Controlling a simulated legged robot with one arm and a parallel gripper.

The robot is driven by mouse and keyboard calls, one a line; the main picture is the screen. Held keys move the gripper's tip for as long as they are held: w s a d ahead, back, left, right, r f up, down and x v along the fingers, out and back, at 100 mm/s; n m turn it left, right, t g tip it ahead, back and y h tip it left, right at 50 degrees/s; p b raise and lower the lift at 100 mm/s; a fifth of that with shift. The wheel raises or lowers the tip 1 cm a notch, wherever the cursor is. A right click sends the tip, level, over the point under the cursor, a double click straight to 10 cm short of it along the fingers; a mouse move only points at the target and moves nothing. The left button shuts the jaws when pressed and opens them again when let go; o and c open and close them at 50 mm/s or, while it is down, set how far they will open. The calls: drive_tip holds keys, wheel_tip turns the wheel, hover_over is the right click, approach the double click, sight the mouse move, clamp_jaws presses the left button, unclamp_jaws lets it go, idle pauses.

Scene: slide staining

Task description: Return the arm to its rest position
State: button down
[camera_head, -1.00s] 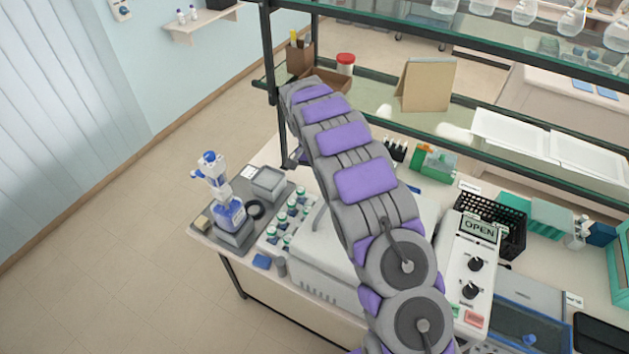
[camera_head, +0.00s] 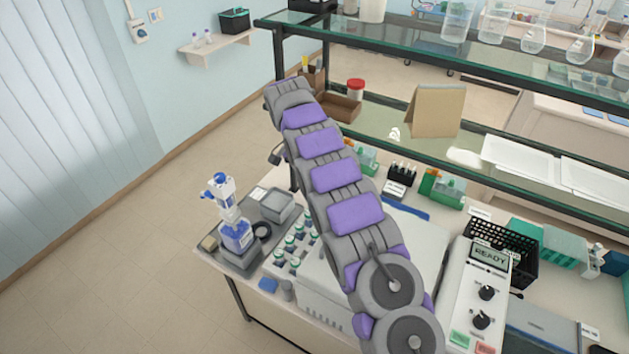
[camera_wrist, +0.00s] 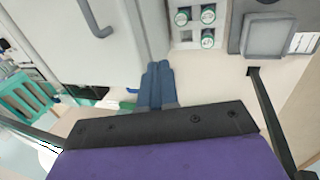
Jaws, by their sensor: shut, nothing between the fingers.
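My gripper (camera_wrist: 156,86) shows in the wrist view as two blue-grey fingers pressed together, shut and empty. It is above the bench, between the white machine (camera_wrist: 65,40) and the rack of green-capped bottles (camera_wrist: 197,20). It touches neither as far as I can tell. In the head view my purple and grey arm is raised, reaching up and away toward the left end of the shelf frame. It covers part of the white machine (camera_head: 318,290). The fingers are not clear in that view.
A glass shelf unit (camera_head: 420,48) with dark posts stands behind the bench, close to my arm's far end. A blue-topped dispenser bottle (camera_head: 236,234) is on the left tray. A control box (camera_head: 489,255) reading READY is at the right. The floor at left is clear.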

drive_tip(key=shift+w+d+r+p, duration=0.15)
drive_tip(key=shift+w+r+p, duration=0.05)
drive_tip(key=shift+r+p, duration=0.2)
drive_tip(key=shift+w+d+r+p, duration=0.15)
drive_tip(key=shift+r+p, duration=0.15)
drive_tip(key=shift+r, duration=0.15)
drive_tip(key=shift+a, duration=0.1)
drive_tip(key=s+d+r+n+b, duration=0.25)
drive_tip(key=s+d+b, duration=0.25)
drive_tip(key=s, duration=0.5)
drive_tip(key=s+d+r+n+b, duration=0.1)
drive_tip(key=s+d+r+b, duration=0.25)
drive_tip(key=s, duration=0.55)
drive_tip(key=s+f+n+y+b, duration=0.1)
drive_tip(key=s+f+b, duration=0.2)
drive_tip(key=s, duration=0.7)
drive_tip(key=s+d+f+n+y+b, duration=0.1)
drive_tip(key=s+f+b, duration=0.2)
drive_tip(key=s, duration=0.8)
drive_tip(key=s+d+f+n+b, duration=0.1)
drive_tip(key=s+f+b, duration=0.2)
drive_tip(key=s+f, duration=0.4)
drive_tip(key=s, duration=0.3)
drive_tip(key=shift+s+d+y, duration=0.2)
drive_tip(key=shift+s+y, duration=0.05)
drive_tip(key=shift+y, duration=0.15)
